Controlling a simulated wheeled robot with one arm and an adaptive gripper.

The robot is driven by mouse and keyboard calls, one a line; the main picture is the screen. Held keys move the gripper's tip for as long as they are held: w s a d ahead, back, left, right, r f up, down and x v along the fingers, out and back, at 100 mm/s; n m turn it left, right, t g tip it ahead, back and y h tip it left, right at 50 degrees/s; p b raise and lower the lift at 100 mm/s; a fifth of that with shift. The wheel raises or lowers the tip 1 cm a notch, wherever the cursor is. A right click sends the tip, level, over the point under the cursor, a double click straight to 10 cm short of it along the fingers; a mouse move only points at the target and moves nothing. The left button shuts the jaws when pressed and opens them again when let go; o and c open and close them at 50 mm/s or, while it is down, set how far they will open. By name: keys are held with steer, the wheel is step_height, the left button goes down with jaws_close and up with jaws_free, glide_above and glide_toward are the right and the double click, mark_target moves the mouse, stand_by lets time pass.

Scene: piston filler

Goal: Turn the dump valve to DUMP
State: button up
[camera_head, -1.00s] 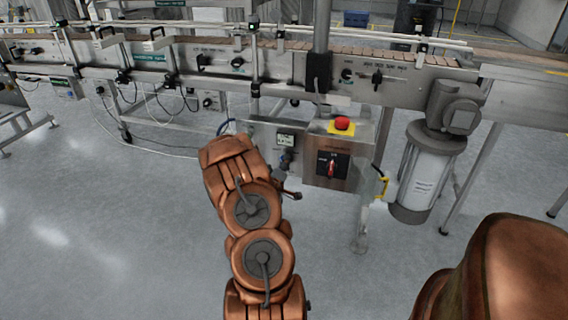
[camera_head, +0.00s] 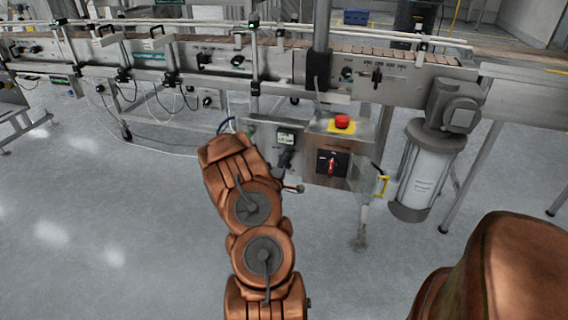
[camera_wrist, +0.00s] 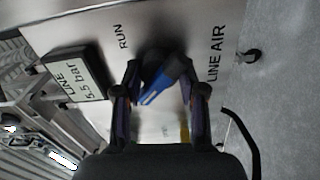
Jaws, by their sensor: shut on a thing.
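In the wrist view the valve has a blue handle (camera_wrist: 160,86) on a dark round hub, on a metal panel marked RUN and LINE AIR. The handle lies at a slant between the two fingers of my gripper (camera_wrist: 163,92), which is shut on it. A DUMP mark is not visible in the wrist view. In the head view my arm ends at the small panel with the pressure display (camera_head: 286,138), and the handle and fingertips are too small and covered to make out.
A control box with a red-and-black rotary switch (camera_head: 332,165) and a red emergency button (camera_head: 342,122) stands just right of my gripper. A conveyor (camera_head: 215,62) runs behind. A grey-white cylinder (camera_head: 426,175) stands farther right. The floor at left is clear.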

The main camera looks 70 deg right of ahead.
steer(key=o, duration=1.1)
steer(key=shift+o, duration=0.2)
steer(key=s+a, duration=0.1)
steer(key=a, duration=1.1)
steer(key=shift+s, duration=0.1)
